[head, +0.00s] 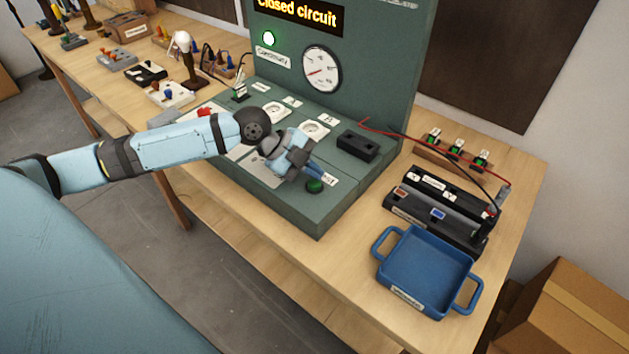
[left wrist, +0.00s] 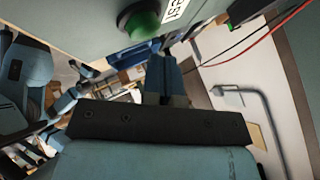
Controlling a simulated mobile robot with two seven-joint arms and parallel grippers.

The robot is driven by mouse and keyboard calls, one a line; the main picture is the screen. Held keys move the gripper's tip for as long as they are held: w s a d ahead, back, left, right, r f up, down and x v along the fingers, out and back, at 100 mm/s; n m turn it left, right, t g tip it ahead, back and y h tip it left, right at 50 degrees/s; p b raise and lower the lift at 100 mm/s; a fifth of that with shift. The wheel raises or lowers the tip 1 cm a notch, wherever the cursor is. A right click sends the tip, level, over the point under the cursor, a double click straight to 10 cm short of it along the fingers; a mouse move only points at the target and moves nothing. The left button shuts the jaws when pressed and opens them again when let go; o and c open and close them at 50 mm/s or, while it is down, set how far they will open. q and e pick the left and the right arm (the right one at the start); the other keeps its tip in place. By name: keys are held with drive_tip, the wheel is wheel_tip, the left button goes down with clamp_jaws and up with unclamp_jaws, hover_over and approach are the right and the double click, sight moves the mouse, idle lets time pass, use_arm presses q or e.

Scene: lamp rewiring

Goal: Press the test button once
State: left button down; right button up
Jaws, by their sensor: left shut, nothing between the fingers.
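The green test button (head: 314,186) sits near the front edge of the dark green test station (head: 320,222). A white label lies beside it. The button also shows at the top of the left wrist view (left wrist: 141,22), with part of its label. My left gripper (head: 318,174) is shut and empty, its fingertips just behind the button in the head view. In the left wrist view the shut blue fingers (left wrist: 164,72) point up, just below and right of the button. I cannot tell if they touch it. My right gripper is in neither view.
Lamp parts lie on the bench at left.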

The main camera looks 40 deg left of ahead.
sight(313, 184)
use_arm(q)
drive_tip(key=shift+f, duration=0.4)
drive_tip(key=shift+f+b, duration=0.3)
drive_tip(key=shift+f, duration=0.15)
idle(0.6)
drive_tip(key=shift+r, duration=0.15)
drive_tip(key=shift+r+p, duration=0.75)
wheel_tip(313, 184, up, 5)
drive_tip(key=p, duration=0.4)
idle(0.9)
